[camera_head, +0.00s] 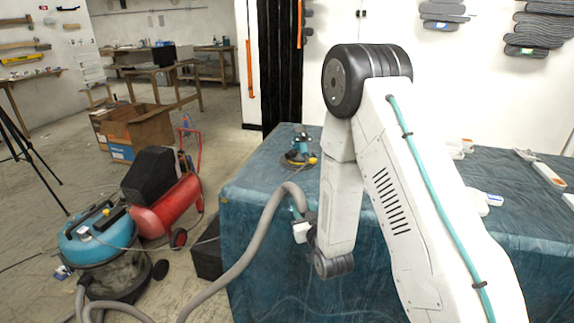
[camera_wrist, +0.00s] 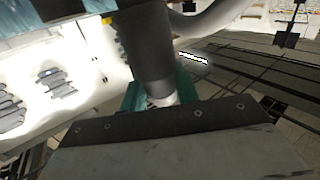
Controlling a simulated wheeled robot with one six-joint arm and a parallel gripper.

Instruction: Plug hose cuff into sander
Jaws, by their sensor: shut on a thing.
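The sander (camera_head: 299,152), teal and black with a yellowish part at its base, sits on the blue-covered table (camera_head: 262,180) near the far left corner. My gripper (camera_head: 302,217) is in front of the table's front side, lower in the picture than the sander and apart from it. In the wrist view its teal fingers (camera_wrist: 160,93) are shut on the dark grey hose cuff (camera_wrist: 150,45). The grey hose (camera_head: 251,243) bends over beside my gripper. In the head view the cuff is mostly hidden by the hose and my gripper.
The hose runs down to a blue shop vacuum (camera_head: 92,238) on the floor at left. A red compressor (camera_head: 165,206) and a cardboard box (camera_head: 137,128) stand behind it. White-handled tools (camera_head: 492,199) lie on the table's right side. My arm covers much of the table.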

